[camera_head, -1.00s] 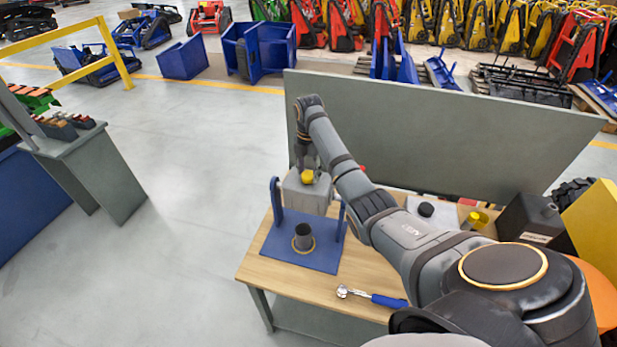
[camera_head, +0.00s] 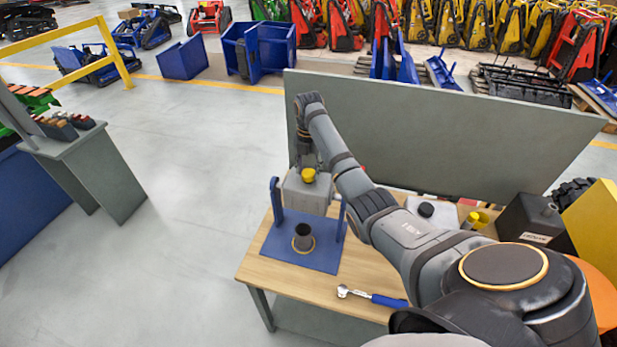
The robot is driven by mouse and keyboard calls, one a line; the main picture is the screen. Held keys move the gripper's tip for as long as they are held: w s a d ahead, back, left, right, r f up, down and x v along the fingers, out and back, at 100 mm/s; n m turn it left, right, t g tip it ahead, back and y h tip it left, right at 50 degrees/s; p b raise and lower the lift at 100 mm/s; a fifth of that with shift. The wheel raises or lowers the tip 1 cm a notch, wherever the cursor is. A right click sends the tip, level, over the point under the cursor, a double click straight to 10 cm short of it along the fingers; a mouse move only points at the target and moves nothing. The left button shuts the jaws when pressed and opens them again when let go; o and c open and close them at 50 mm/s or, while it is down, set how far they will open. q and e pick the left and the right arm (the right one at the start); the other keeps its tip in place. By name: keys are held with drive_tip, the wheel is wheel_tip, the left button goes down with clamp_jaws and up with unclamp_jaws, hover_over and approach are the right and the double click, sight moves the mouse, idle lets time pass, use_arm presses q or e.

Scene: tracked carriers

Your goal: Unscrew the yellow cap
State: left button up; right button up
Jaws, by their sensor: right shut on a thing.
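The yellow cap (camera_head: 308,175) shows at the top of a grey box-shaped container (camera_head: 306,194), which sits between the two uprights of a blue stand (camera_head: 286,242) on the wooden table. My right gripper (camera_head: 307,167) reaches down from above and is shut on the yellow cap. The fingertips are small and partly hidden behind the cap, so I cannot tell whether the cap is still touching the container. My left gripper is not in view.
A blue-handled ratchet (camera_head: 372,297) lies at the table's front edge. A grey panel (camera_head: 440,134) rises behind.

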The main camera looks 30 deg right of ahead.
drive_tip(key=shift+r, duration=1.2)
drive_tip(key=shift+r, duration=0.1)
drive_tip(key=shift+r, duration=1.65)
drive_tip(key=o, duration=0.5)
drive_tip(key=c, duration=0.5)
drive_tip(key=shift+f, duration=0.1)
